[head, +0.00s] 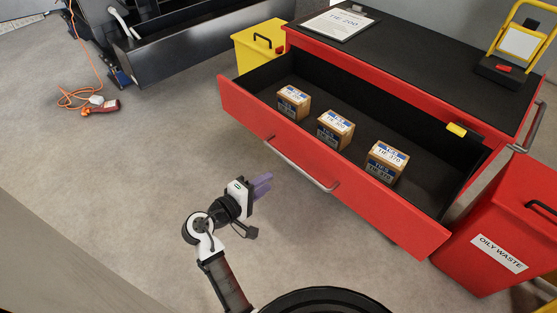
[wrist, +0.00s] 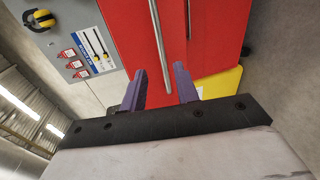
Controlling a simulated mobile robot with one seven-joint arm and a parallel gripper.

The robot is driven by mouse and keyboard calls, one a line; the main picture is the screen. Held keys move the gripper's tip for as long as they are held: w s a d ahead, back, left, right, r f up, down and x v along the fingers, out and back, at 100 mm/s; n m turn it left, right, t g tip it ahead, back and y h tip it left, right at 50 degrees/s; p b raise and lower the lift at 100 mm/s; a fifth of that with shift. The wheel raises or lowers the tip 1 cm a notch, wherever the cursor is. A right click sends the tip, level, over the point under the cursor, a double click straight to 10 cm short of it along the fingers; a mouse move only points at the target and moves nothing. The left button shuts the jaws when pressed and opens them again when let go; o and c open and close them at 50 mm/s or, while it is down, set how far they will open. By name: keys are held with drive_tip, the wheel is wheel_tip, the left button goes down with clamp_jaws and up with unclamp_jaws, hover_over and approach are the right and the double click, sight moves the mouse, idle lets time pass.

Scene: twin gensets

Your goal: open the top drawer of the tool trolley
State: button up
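The red tool trolley (head: 420,58) stands at the right in the head view. Its top drawer (head: 385,209) is pulled well out, with its dark inside showing. Several small labelled boxes, such as the middle one (head: 335,130), stand in it. A long grey bar handle (head: 310,171) runs along the drawer front. My gripper (head: 265,184) is open and empty, to the left of the handle and apart from it. In the wrist view my two purple fingers (wrist: 160,86) are spread. The grey bar (wrist: 161,45) shows beyond the gap between them, against the red front.
A red oily waste bin (head: 495,225) stands close to the trolley's right end. A yellow box (head: 262,45) stands at its left end. An orange cable (head: 85,60) lies on the floor at far left. The floor before the drawer is clear.

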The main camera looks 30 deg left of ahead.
sight(293, 166)
drive_tip(key=shift+m+h, duration=0.3)
drive_tip(key=shift+m, duration=0.1)
drive_tip(key=p+x, duration=0.2)
drive_tip(key=x, duration=1)
drive_tip(key=shift+w+d+f, duration=0.1)
drive_tip(key=shift+w+f, duration=0.15)
drive_tip(key=shift+w, duration=0.1)
drive_tip(key=shift+c, duration=0.3)
clamp_jaws()
